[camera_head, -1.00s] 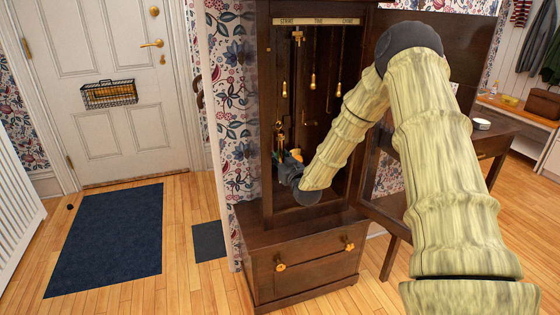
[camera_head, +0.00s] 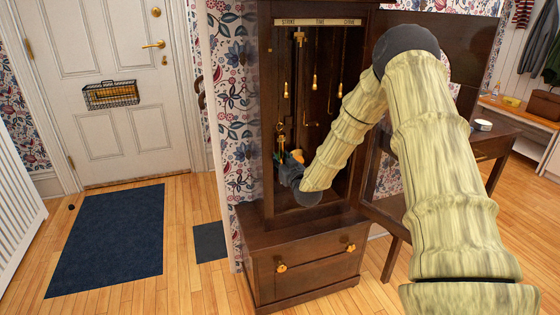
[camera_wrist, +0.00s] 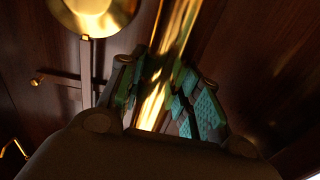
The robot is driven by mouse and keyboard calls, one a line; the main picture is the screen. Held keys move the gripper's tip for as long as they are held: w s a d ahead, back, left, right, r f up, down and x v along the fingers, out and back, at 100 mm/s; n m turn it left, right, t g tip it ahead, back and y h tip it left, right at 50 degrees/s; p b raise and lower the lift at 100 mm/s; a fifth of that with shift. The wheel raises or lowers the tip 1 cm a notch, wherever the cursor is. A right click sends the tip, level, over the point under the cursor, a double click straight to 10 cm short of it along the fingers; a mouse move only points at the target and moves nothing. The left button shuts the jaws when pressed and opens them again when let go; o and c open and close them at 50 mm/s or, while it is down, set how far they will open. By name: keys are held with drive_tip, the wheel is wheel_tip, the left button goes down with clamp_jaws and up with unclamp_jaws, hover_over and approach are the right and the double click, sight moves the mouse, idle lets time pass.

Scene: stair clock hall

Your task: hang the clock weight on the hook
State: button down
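The clock weight is a shiny brass cylinder (camera_wrist: 172,45), seen close up in the wrist view. The teal-padded fingers of my gripper (camera_wrist: 163,85) stand on both sides of it and appear closed on it. In the head view my gripper (camera_head: 284,163) is low inside the open clock case, at its left side, with the upright brass weight (camera_head: 280,138) rising above it. Brass pieces hang on lines above, under the labels STRIKE, TIME and CHIME: a left one (camera_head: 286,89), a middle one (camera_head: 316,82) and a right one (camera_head: 340,90). Their hook shapes are too small to make out.
The dark wooden clock case (camera_head: 266,120) has side walls close to my gripper. A brass pendulum disc (camera_wrist: 95,12) hangs close by in the wrist view. The open case door is at the right, partly behind my arm. A side table (camera_head: 490,143) stands farther right.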

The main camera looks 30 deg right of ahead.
drive_tip(key=c, duration=0.9)
unclamp_jaws()
drive_tip(key=shift+r, duration=0.2)
drive_tip(key=shift+f, duration=0.3)
drive_tip(key=s, duration=0.4)
drive_tip(key=s+a, duration=0.1)
drive_tip(key=s, duration=0.3)
drive_tip(key=s+a, duration=0.1)
drive_tip(key=s, duration=0.2)
drive_tip(key=shift+s+r, duration=0.15)
drive_tip(key=shift+s, duration=0.25)
